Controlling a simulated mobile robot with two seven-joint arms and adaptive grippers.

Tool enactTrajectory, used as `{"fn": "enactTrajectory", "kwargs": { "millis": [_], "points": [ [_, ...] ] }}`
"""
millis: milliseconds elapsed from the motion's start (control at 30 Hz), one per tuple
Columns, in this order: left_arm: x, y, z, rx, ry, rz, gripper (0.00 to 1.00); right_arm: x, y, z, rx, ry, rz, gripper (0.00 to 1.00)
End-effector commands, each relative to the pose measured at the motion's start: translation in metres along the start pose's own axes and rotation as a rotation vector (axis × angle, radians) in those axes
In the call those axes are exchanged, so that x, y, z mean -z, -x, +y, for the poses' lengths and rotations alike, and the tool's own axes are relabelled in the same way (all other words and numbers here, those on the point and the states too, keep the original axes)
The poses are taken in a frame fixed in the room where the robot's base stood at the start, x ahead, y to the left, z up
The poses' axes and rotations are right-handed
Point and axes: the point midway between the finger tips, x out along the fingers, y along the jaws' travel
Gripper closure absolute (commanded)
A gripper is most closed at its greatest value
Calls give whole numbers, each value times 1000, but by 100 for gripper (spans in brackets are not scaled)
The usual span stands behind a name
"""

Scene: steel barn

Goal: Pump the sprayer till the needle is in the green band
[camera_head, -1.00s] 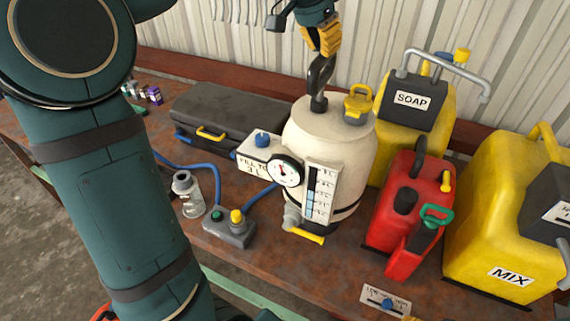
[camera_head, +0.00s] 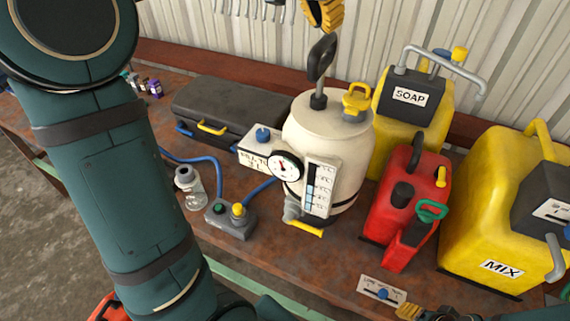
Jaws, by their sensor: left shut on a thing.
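The sprayer is a cream tank (camera_head: 345,140) standing upright on the bench, with a black looped pump handle (camera_head: 321,60) standing up from its top. A round white gauge (camera_head: 284,167) with a reddish needle pointing roughly up faces me; its green band is too small to make out.
Right of the tank stand a yellow soap can (camera_head: 392,135), a red can (camera_head: 405,205) and a yellow mix can (camera_head: 495,215). A dark case (camera_head: 230,115), a small bottle (camera_head: 190,188) and a grey pedal box (camera_head: 231,222) lie left. A small label plate (camera_head: 382,291) is in front.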

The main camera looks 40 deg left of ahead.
Motion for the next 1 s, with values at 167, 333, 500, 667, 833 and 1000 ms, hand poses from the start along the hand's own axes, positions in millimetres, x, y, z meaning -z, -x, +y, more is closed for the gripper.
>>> {"fn": "enactTrajectory", "kwargs": {
  "millis": [167, 333, 500, 667, 833, 1000],
  "points": [
    [0, 0, 0, 0, 0, 0, 100, 0, 0, 0, 0, 0, 0, 53],
    [0, 0, 0, 0, 0, 1, 100, 0, 2, 0, 4, 2, -1, 53],
    [-3, -6, 0, 0, 0, 0, 100, 0, -1, 2, 7, 3, -3, 53],
    [-6, -12, 0, 0, 0, 0, 100, -1, -6, 4, 7, 2, -3, 53],
    [-9, -19, 0, 0, 0, 0, 100, -2, -11, 6, 7, 2, -2, 53],
    [-12, -27, 0, 0, 0, -1, 100, -3, -16, 8, 6, 1, -1, 53]
  ]
}}
